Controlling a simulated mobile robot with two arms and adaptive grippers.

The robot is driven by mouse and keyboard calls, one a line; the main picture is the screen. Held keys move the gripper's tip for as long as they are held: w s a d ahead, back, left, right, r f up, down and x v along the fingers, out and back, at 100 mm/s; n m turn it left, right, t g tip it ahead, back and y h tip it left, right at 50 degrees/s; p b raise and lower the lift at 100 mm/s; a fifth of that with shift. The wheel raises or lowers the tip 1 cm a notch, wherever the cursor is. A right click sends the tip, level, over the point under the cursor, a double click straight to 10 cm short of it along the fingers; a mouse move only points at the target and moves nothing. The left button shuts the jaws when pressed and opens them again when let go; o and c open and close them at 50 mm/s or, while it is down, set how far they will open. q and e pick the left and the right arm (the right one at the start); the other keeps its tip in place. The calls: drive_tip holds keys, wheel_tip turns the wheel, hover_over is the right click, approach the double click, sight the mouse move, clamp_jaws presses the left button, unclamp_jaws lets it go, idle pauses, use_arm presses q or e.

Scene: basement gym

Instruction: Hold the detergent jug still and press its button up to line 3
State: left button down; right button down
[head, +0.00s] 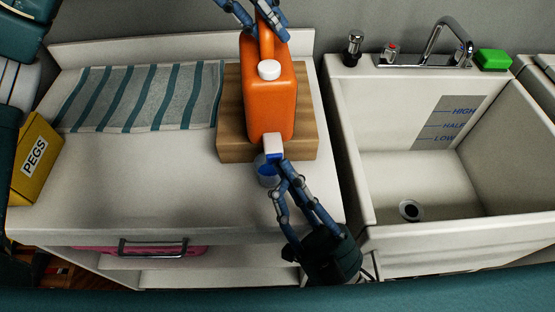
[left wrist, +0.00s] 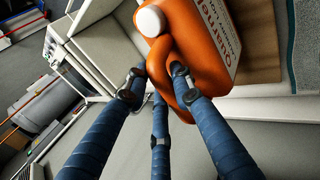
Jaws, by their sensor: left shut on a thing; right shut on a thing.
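The orange detergent jug (head: 266,100) with a white cap (head: 269,70) lies on a wooden block, its white tap (head: 273,144) pointing to the counter's front. My left gripper (head: 258,20) is shut around the jug's handle at the far end; the left wrist view shows its fingers (left wrist: 165,85) on the orange handle (left wrist: 162,60). My right gripper (head: 277,165) is shut at the tap's button, which its fingertips mostly hide. A clear cup with blue in it (head: 265,172) stands below the tap, partly behind the fingers. Its lines are too small to read.
The wooden block (head: 235,150) rests on the white counter (head: 130,180). A striped towel (head: 140,95) and a yellow PEGS box (head: 36,158) lie at left. A sink (head: 400,185) with tap and green sponge (head: 493,60) is at right. The counter's front left is clear.

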drive_tip(key=shift+w+f+h, duration=0.3)
drive_tip(key=shift+f, duration=0.55)
use_arm(q)
drive_tip(key=shift+w, duration=0.1)
use_arm(e)
drive_tip(key=shift+s+f, duration=0.1)
use_arm(q)
drive_tip(key=shift+w+a+f, duration=0.1)
drive_tip(key=shift+w+f, duration=0.05)
use_arm(e)
drive_tip(key=shift+s+f, duration=0.1)
drive_tip(key=shift+s, duration=0.05)
use_arm(q)
drive_tip(key=shift+w+a+f, duration=0.15)
drive_tip(key=shift+w, duration=0.25)
drive_tip(key=shift+w+a+f, duration=0.1)
drive_tip(key=shift+w+f, duration=0.05)
drive_tip(key=shift+w, duration=0.2)
use_arm(e)
drive_tip(key=shift+s+a+f, duration=0.25)
drive_tip(key=shift+s+f, duration=0.05)
drive_tip(key=shift+s, duration=0.05)
use_arm(q)
drive_tip(key=shift+s+d, duration=0.15)
drive_tip(key=shift+s, duration=0.15)
use_arm(e)
drive_tip(key=s, duration=0.3)
drive_tip(key=shift+d+r, duration=0.2)
drive_tip(key=shift+s+r, duration=0.1)
drive_tip(key=shift+r, duration=0.15)
